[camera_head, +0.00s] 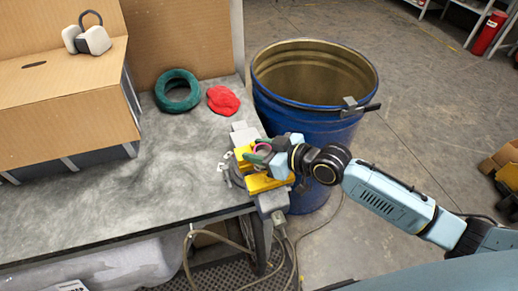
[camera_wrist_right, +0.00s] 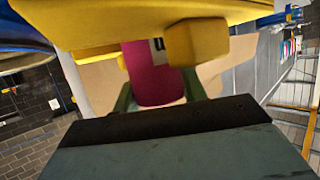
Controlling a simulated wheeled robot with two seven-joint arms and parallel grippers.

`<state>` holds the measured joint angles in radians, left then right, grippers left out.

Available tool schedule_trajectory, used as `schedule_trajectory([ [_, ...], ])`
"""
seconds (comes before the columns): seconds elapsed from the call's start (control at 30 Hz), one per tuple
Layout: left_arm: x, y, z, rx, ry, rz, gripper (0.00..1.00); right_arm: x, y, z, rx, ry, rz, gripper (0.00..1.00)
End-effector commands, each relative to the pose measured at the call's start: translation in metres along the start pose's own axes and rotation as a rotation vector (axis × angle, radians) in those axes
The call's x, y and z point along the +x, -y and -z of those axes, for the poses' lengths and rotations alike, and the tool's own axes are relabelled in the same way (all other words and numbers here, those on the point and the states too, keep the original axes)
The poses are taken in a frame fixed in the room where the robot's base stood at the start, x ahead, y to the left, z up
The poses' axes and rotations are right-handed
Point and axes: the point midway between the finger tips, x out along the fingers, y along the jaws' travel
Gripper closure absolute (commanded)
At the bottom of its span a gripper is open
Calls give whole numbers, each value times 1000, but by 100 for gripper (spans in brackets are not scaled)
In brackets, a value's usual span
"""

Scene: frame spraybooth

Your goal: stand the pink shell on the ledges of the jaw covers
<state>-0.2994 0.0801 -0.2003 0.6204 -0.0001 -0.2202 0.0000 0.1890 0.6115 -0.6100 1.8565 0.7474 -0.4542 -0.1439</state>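The pink shell (camera_head: 263,148) is a small ring-like piece at the vise on the table's right corner. In the right wrist view the pink shell (camera_wrist_right: 150,75) is a short pink cylinder between my green fingertips. My right gripper (camera_head: 262,154) reaches in from the right and is shut on the shell; its fingers (camera_wrist_right: 160,95) lie along both sides of it. The yellow jaw covers (camera_head: 266,184) sit on the vise just below the gripper. In the wrist view a yellow cover (camera_wrist_right: 130,22) partly hides the shell's far end. I cannot tell whether the shell touches the ledges. My left gripper is out of view.
The grey table (camera_head: 130,205) holds a green ring (camera_head: 177,104), a red cloth (camera_head: 223,100) and a cardboard booth (camera_head: 62,105) with ear defenders (camera_head: 88,38) on top. A blue drum (camera_head: 305,120) stands right behind the vise. Cables hang below the table's corner.

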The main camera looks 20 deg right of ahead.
Motion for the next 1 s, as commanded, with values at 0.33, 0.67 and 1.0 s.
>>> schedule_trajectory([
  [0.33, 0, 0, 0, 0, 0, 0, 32, 0, -1, -4, 2, 11, -3, 34],
  [0.67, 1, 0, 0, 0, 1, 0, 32, -14, -2, -6, 1, 15, -4, 34],
  [1.0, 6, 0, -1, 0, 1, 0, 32, -87, 1, -4, -3, 11, 1, 34],
])
